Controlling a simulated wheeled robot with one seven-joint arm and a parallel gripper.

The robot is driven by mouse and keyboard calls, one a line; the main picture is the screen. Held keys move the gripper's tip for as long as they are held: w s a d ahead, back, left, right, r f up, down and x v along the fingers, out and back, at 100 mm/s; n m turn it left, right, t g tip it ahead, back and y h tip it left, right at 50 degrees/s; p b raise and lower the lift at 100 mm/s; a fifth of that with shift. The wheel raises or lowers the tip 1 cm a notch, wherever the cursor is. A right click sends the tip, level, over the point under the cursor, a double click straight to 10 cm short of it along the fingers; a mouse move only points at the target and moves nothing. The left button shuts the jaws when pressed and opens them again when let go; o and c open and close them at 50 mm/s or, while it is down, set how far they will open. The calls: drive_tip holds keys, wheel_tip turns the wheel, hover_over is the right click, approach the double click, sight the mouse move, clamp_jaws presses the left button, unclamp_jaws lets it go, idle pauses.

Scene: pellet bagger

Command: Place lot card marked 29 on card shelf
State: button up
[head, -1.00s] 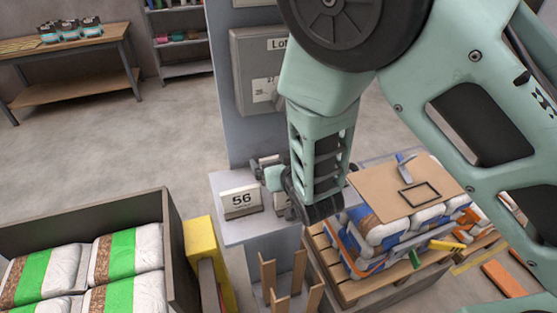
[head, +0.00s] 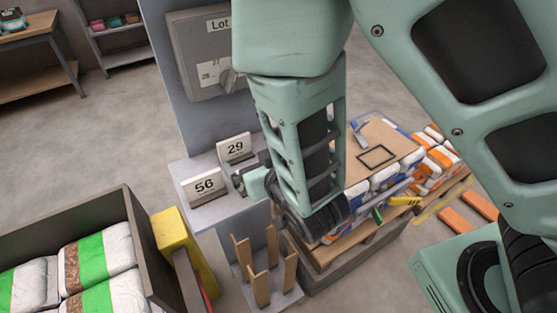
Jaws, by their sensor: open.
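The lot card marked 29 (head: 236,148) stands upright on the grey card shelf (head: 225,212), towards its back. A second card marked 56 (head: 204,186) stands in front of it and to the left on the same shelf. My gripper (head: 250,184) is at the shelf, just right of the 56 card and below the 29 card. It is open, and I see nothing held in it. My own wrist hides part of the gripper and the right side of the shelf.
A grey lot box with a knob (head: 208,50) is on the column behind the shelf. Wooden posts (head: 262,285) stand below the shelf. A yellow post (head: 186,255) and a crate of bags (head: 128,200) are at left. A loaded pallet (head: 335,255) is at right.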

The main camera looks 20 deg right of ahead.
drive_tip(key=s+r+n+g, duration=0.2)
drive_tip(key=s+r+g, duration=0.2)
drive_tip(key=s+g, duration=0.55)
drive_tip(key=s+d+r+n+g+h, duration=0.2)
drive_tip(key=s+d+r+g+h, duration=0.1)
drive_tip(key=s+d, duration=0.4)
wheel_tip(320, 180, up, 2)
drive_tip(key=s+g, duration=0.1)
drive_tip(key=s, duration=0.1)
drive_tip(key=shift+s+d+r+n, duration=0.15)
drive_tip(key=shift+s+r+n, duration=0.1)
drive_tip(key=shift+s+n, duration=0.1)
